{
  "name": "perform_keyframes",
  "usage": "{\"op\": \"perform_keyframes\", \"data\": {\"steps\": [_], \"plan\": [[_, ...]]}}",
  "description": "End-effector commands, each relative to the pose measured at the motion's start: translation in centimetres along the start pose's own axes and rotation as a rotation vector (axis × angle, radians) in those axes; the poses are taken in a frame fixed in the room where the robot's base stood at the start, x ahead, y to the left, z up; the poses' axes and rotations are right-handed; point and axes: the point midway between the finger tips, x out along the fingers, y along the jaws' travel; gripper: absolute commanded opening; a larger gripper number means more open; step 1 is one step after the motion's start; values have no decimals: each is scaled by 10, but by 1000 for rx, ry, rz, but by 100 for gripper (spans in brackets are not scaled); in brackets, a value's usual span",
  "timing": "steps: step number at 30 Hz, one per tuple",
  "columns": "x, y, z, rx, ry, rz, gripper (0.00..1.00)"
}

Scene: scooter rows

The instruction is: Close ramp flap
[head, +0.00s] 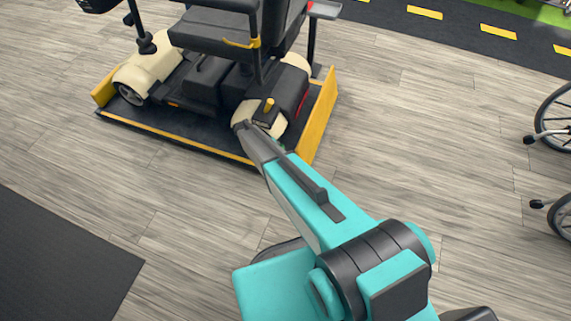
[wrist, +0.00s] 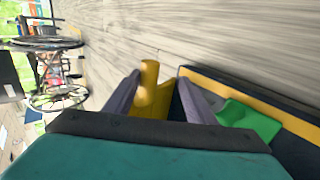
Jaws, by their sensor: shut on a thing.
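The yellow ramp flap (head: 322,112) stands raised along the right end of the dark, yellow-edged platform (head: 190,133) in the head view. In the wrist view a yellow post-like handle (wrist: 149,74) rises by a yellow panel between my two grey fingers. My gripper (wrist: 152,98) is shut on this handle. In the head view my gripper (head: 246,128) reaches in over the platform's front right, and the arm hides part of that corner. A short yellow peg (head: 268,105) shows just beyond it; I cannot tell if it is the same handle.
A mobility scooter (head: 215,75) with cream fenders stands on the platform close to my gripper. A green piece (wrist: 248,120) lies by the platform's yellow edge. Wheelchairs (head: 556,125) stand at right. A dark mat (head: 60,260) lies at lower left. The floor between is clear.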

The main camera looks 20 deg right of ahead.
Motion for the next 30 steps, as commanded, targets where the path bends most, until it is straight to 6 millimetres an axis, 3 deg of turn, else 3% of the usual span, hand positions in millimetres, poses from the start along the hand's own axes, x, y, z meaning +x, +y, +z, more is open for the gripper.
{"op": "perform_keyframes", "data": {"steps": [11,30], "plan": [[-9,-4,0,-3,3,-12,40],[-103,0,-2,1,1,-5,40]]}}
